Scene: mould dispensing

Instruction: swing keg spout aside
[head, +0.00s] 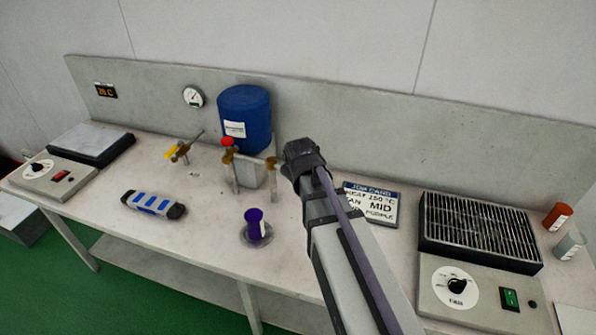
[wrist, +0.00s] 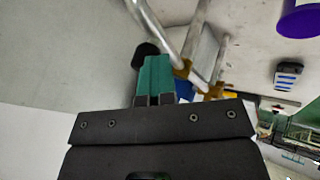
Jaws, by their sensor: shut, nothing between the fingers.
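The blue keg (head: 245,120) stands on a support at the back of the bench. A red-topped brass tap (head: 228,146) is in front of it. A pale, spout-like bar (head: 250,159) runs right from the tap to a brass fitting (head: 271,163). My gripper (head: 298,152) is just right of that fitting; its fingertips are hard to make out in the head view. In the wrist view, the teal fingers (wrist: 155,78) are shut and empty. A grey metal tube (wrist: 150,25) and brass fittings (wrist: 182,69) lie close beside them; I cannot tell whether they touch.
A purple cup (head: 254,224) stands in front of the keg. A blue-striped object (head: 153,204) and a yellow-handled valve (head: 180,151) lie left. A job card (head: 370,203) and grilled heater (head: 478,232) are right. The bench front between cup and striped object is clear.

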